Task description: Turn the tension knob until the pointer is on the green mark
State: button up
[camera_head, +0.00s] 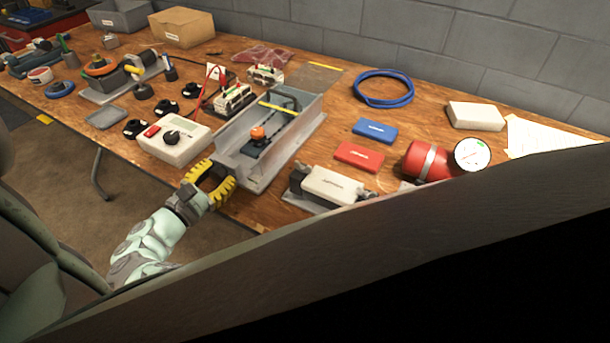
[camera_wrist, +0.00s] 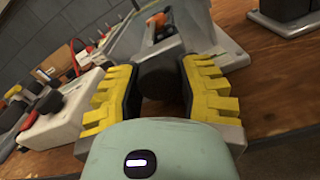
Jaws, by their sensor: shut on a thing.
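A dark round knob (camera_wrist: 161,84) sits between the yellow pads of my gripper (camera_wrist: 158,72) in the wrist view. It is at the near end of a grey metal channel (camera_head: 284,158). My gripper (camera_head: 214,180) is shut on the knob, with one pad on each side. In the head view, the gripper hides the knob. I cannot make out a pointer or a green mark near the knob in either view. A dark block with an orange part (camera_head: 258,132) lies inside the channel; the orange part also shows in the wrist view (camera_wrist: 159,24).
A white box with a dark dial (camera_head: 172,141) stands close to the gripper's left. The table's front edge runs beneath the gripper.

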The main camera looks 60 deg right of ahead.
jog(key=shift+f+m, duration=0.15)
jog(key=shift+m, duration=0.35)
jog(key=o, duration=1.2)
